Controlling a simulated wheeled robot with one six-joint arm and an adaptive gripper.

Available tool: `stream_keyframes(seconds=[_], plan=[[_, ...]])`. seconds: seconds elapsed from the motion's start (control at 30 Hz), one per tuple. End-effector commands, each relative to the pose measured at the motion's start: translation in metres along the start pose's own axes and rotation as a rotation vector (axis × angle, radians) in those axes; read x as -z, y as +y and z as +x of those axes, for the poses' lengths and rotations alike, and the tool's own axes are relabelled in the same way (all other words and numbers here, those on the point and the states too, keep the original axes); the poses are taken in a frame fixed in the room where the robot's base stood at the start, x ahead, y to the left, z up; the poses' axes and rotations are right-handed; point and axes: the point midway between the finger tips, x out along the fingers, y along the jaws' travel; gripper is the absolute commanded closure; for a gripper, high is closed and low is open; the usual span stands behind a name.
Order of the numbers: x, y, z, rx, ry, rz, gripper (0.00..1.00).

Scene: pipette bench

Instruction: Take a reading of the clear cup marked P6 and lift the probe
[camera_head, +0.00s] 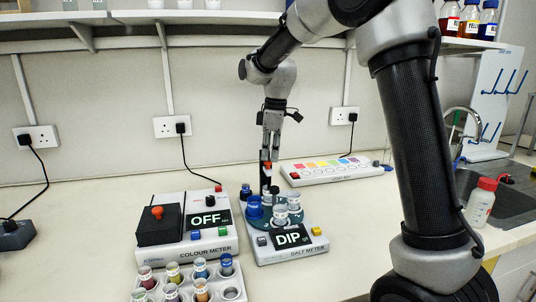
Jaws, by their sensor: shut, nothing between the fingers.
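The salt meter (291,254) stands on the bench with its display reading "DIP". On it is a round teal carousel (262,222) holding small cups. Several are clear, among them one at the front (280,215) and one at the right (293,201); no marking such as P6 is legible. A blue cup (254,208) sits at the left. A dark upright post with a red top (267,166), seemingly the probe, stands at the back of the carousel. My gripper (270,147) points down just above it, shut and empty; whether it touches the red top I cannot tell.
The colour meter (187,247), reading "OFF", stands close on the left. A tube rack (187,289) is in front of it. A light box (331,171) with coloured spots lies behind right. A red-capped bottle (480,202) stands by the sink (515,200). Bench right of the salt meter is clear.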

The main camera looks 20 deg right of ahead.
Motion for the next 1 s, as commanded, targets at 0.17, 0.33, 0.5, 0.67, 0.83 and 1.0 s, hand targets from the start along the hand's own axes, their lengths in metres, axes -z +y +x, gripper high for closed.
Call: stream_keyframes(seconds=[0.17,0.33,0.5,0.67,0.83,1.0], plan=[[-0.002,0.000,0.018,0.000,0.000,0.000,1.00],[-0.003,0.000,0.017,0.000,0.000,0.001,1.00],[-0.018,0.000,0.009,-0.001,0.001,0.003,1.00],[-0.031,0.000,0.004,-0.001,0.001,0.002,1.00],[-0.031,0.000,0.004,0.000,0.001,0.001,1.00],[-0.030,0.001,-0.002,-0.002,0.002,0.001,1.00]])
